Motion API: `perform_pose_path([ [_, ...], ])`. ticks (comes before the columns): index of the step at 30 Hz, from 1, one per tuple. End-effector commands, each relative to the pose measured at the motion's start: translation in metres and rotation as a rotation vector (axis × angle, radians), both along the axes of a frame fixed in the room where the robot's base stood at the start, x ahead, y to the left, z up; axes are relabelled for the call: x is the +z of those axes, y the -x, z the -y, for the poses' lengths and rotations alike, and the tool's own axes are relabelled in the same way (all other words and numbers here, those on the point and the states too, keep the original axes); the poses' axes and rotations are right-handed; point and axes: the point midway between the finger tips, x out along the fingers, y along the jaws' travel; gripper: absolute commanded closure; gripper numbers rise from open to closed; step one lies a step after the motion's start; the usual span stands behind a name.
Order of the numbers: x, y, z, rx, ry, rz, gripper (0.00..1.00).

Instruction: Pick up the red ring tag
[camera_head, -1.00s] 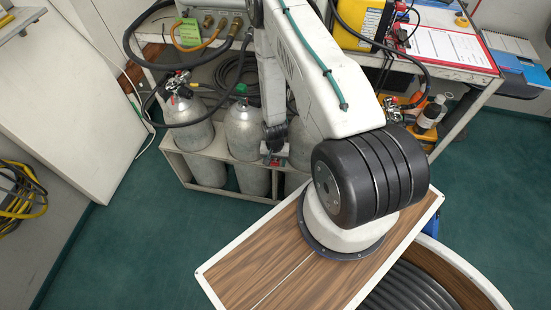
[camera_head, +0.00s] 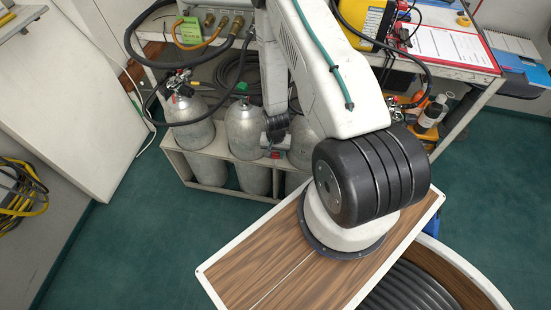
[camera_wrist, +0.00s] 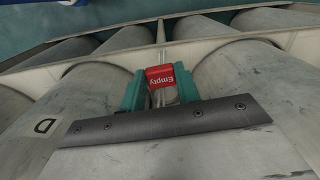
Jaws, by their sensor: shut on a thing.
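The red ring tag (camera_wrist: 160,77), marked "Empty", sits between the two green fingers of my gripper (camera_wrist: 158,88) in the wrist view. My gripper is shut on it. In the head view my gripper (camera_head: 276,153) is small, low among the grey cylinders at the rack, with a spot of red at its tip. In the wrist view the grey cylinders lie close on both sides, and a pale rack bar runs behind the tag. Whether the tag still touches a cylinder or the rack cannot be told.
Grey cylinders (camera_head: 190,122) stand in a pale rack (camera_head: 183,164) under the bench. Black hoses loop around the cylinder tops. A clipboard (camera_head: 447,45) and a yellow case (camera_head: 368,20) lie on the bench at the upper right. Green floor (camera_head: 130,235) is clear at the left.

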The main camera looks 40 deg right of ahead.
Motion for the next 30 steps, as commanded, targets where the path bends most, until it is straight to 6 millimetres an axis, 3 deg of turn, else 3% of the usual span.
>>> perform_pose_path([
  [15, 0.106, -0.001, 0.0, 0.0, 0.001, 0.004, 0.9],
  [21, 0.128, 0.0, 0.0, 0.0, 0.0, 0.001, 0.9],
  [30, 0.134, 0.0, 0.0, 0.0, 0.0, 0.0, 0.9],
])
